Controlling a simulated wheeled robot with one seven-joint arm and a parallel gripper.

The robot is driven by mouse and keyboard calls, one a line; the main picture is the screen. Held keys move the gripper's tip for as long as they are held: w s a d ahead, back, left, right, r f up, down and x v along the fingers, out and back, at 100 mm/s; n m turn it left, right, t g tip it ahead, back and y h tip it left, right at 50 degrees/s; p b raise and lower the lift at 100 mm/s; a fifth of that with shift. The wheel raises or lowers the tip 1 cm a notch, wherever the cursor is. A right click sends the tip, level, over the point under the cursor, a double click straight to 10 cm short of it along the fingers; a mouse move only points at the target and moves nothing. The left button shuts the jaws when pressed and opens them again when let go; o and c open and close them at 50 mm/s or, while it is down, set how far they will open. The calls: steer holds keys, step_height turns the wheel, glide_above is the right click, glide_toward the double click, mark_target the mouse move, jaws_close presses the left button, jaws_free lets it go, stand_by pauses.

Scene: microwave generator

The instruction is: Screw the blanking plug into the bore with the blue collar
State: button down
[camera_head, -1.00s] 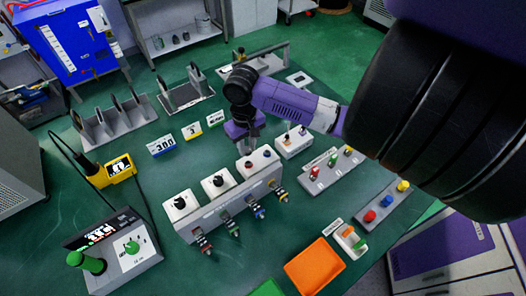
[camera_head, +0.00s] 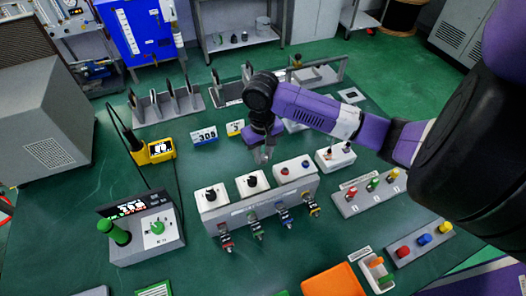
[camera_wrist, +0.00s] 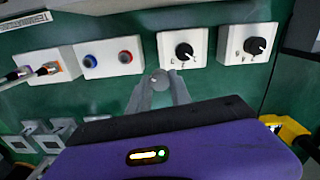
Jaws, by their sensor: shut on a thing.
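My gripper (camera_head: 262,156) points down over the green table, behind and left of the white box (camera_head: 293,169) with two collared bores. In the wrist view it is shut on a small grey round piece, likely the blanking plug (camera_wrist: 160,79), held between its fingertips. The blue collar (camera_wrist: 90,61) rings the left bore of that box in the wrist view, and the red collar (camera_wrist: 125,57) rings the right one. In the head view the blue collar (camera_head: 305,163) is the right one. The plug is apart from both bores; its lower end is hidden.
Two white boxes with black knobs (camera_wrist: 184,50) stand beside the bored box. A grey panel (camera_head: 262,205) with several hanging connectors runs in front. A white box with two plugs (camera_head: 335,158) stands to the right. A yellow meter (camera_head: 154,152) lies left.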

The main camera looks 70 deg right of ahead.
steer(key=w+a+n+b, duration=0.3)
steer(key=w+a, duration=0.8)
steer(key=w, duration=0.2)
steer(key=w+a+r+n+b, duration=0.1)
steer(key=w+a, duration=0.3)
steer(key=a, duration=0.5)
steer(key=w+a+r+n+b, duration=0.1)
steer(key=w+a+r, duration=0.2)
steer(key=a, duration=0.6)
steer(key=shift+w, duration=0.65)
